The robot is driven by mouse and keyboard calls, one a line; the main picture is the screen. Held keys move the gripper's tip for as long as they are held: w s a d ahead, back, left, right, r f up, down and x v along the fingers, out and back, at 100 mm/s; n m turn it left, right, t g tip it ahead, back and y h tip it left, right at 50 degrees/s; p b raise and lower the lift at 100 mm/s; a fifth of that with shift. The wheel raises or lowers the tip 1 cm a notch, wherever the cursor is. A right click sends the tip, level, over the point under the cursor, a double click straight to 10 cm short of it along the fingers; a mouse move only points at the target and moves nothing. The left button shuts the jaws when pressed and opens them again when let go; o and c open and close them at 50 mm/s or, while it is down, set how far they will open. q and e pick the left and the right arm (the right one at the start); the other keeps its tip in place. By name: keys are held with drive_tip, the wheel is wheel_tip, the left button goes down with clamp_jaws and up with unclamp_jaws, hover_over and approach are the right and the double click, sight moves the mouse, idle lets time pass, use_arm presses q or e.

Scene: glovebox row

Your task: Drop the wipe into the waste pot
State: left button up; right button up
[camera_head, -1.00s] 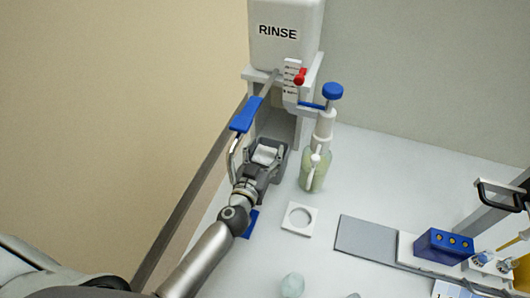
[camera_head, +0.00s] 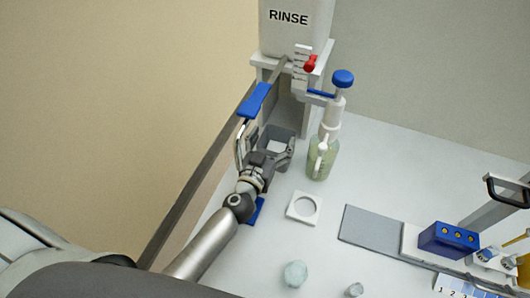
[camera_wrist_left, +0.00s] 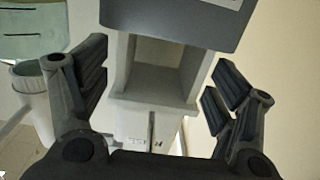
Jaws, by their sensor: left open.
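The waste pot (camera_head: 291,131) is a dark grey open box at the foot of the rinse stand. In the left wrist view a dark grey box wall (camera_wrist_left: 170,22) crosses the top, with a pale label at its edge. My left gripper (camera_head: 279,150) is open at the near side of the pot, with its fingers spread and nothing between them in the left wrist view (camera_wrist_left: 158,95). A pale patch shows between the fingers in the head view; I cannot tell whether it is the wipe or a label. No wipe shows clearly elsewhere. My right gripper is out of view.
The white RINSE tank (camera_head: 290,30) stands behind the pot. A white square holder (camera_head: 291,209), a grey mat (camera_head: 370,228) and a blue block (camera_head: 446,240) lie further right.

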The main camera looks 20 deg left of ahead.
use_arm(q)
drive_tip(key=s+r+b, duration=0.1)
drive_tip(key=s, duration=1.1)
drive_tip(key=shift+a, duration=0.2)
drive_tip(key=shift+s, duration=0.1)
